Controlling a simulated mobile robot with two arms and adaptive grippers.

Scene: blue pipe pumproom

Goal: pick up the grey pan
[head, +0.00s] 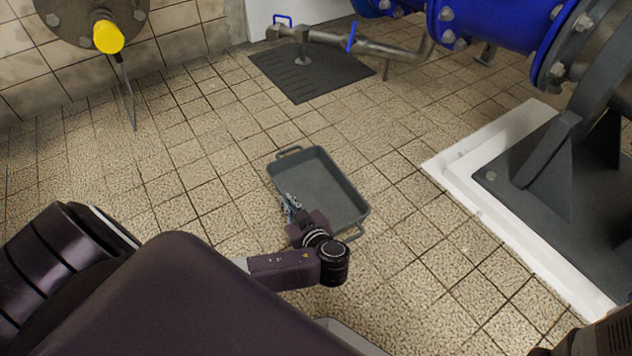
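The grey pan (325,182) is a rectangular tray with raised walls and a loop handle at its far end and near end. It sits on the tiled floor in the middle of the head view and looks empty. My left gripper (289,206) is at the pan's left long side, over or beside the rim. I cannot tell whether it touches the rim. Its fingers are small and partly hidden by the wrist, so their opening is unclear. The wrist covers the pan's near left corner. My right gripper is not in view.
A dark floor grate (315,75) lies beyond the pan, with a metal pipe (345,43) above it. A white-edged plinth (515,215) carrying a dark pump support stands at the right. Blue pipework (490,22) is at the back right. Floor left of the pan is clear.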

